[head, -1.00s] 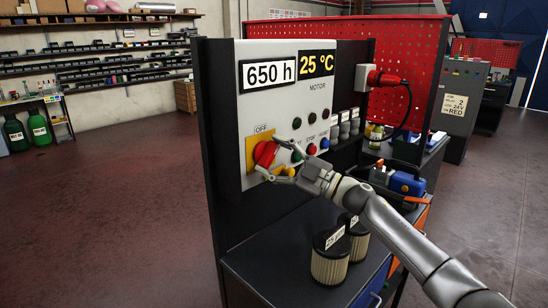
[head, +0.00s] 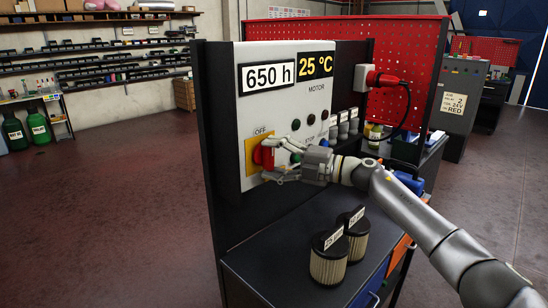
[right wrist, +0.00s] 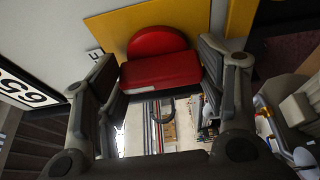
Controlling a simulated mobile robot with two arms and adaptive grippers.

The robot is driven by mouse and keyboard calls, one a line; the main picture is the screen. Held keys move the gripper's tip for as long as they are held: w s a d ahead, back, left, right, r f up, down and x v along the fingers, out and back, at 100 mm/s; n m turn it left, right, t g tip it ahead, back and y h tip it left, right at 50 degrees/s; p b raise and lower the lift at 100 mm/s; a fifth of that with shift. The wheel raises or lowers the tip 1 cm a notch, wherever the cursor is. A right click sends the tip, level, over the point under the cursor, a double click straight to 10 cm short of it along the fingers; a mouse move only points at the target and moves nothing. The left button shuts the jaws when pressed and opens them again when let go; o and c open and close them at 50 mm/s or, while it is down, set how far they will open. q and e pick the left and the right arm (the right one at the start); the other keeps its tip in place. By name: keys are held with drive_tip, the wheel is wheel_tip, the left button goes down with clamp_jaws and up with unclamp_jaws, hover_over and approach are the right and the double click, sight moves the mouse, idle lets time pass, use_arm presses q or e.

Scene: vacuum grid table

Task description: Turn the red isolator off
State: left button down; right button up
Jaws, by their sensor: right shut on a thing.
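The red isolator (head: 258,155) sits on a yellow plate (head: 250,142) marked OFF, low on the left of the grey panel (head: 285,112). My right gripper (head: 268,160) is at the isolator, its fingers covering part of it. In the right wrist view, the isolator's red handle bar (right wrist: 160,70) lies between the two fingers (right wrist: 160,78) of my right gripper, which is shut on it. The round red base shows behind the bar. My left gripper is not in view.
The panel carries 650 h and 25 °C signs, with several buttons right of the isolator. Two filters (head: 328,266) stand on the bench (head: 262,270) below. A red plug (head: 383,79) with a cable is on the panel's right side. Open floor lies left.

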drive_tip(key=shift+f, duration=0.1)
idle(0.4)
drive_tip(key=o, duration=1)
drive_tip(key=v, duration=1.2)
